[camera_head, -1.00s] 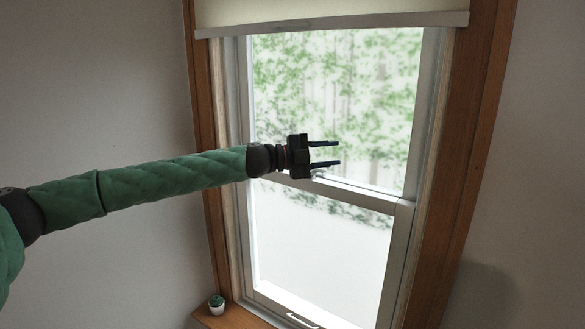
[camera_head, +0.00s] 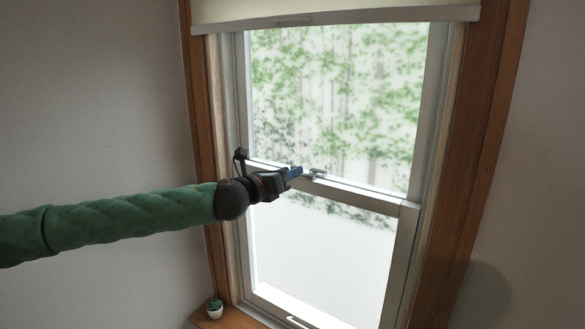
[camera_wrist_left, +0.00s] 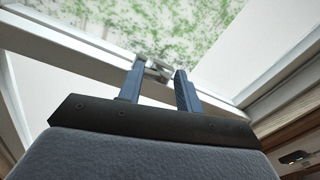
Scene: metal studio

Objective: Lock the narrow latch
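The latch (camera_head: 316,173) is a small metal piece on the middle rail of the sash window. My left gripper (camera_head: 297,172) is in front of the rail, just left of the latch, with its fingers pointing toward it. In the left wrist view the latch (camera_wrist_left: 155,70) shows beyond and between the fingertips of the left gripper (camera_wrist_left: 160,76), which are spread apart. Nothing is visibly held. I cannot tell whether the fingers touch the latch, and its lower part is partly hidden by them. My right gripper is in no view.
The window's middle rail (camera_head: 370,199) runs across, sloping down to the right. A wooden frame (camera_head: 470,130) surrounds the window. A rolled blind (camera_head: 330,12) hangs at the top. A small potted plant (camera_head: 214,307) stands on the sill at lower left. The space right of the gripper is clear.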

